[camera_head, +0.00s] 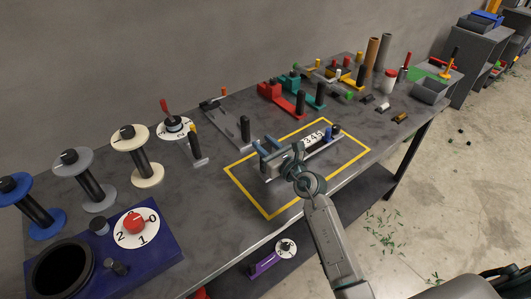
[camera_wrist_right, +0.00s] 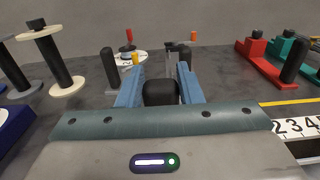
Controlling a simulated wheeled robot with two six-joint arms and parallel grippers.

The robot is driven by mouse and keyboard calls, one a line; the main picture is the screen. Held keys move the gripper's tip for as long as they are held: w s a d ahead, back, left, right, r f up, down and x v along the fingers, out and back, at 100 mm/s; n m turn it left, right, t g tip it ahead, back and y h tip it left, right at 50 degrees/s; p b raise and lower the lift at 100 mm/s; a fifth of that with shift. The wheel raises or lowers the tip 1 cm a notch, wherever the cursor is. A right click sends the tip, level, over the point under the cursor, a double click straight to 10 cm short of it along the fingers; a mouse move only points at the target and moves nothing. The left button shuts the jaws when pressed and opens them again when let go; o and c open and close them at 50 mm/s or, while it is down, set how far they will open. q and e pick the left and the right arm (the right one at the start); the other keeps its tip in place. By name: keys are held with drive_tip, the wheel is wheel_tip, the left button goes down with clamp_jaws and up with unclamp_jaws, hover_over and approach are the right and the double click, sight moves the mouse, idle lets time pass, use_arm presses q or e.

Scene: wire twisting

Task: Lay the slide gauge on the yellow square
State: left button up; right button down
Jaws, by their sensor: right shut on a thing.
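The scale (camera_wrist_right: 297,126) also shows in the right wrist view. My right gripper (camera_head: 264,147) is shut on the gauge's black handle (camera_wrist_right: 160,92), which stands between its blue fingers. My palm hides the gauge's left part. My left gripper is out of view.
A grey tool with a black post (camera_head: 245,130) stands just behind the square. Red (camera_head: 272,93) and teal (camera_head: 291,84) tools stand farther back. Several spools (camera_head: 137,155) and a blue box (camera_head: 155,250) fill the left. The bench's front edge runs close to the square.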

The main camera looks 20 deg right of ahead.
drive_tip(key=shift+f, duration=1.65)
drive_tip(key=c, duration=1)
unclamp_jaws()
drive_tip(key=shift+s, duration=0.1)
drive_tip(key=b+v, duration=0.2)
drive_tip(key=v, duration=1)
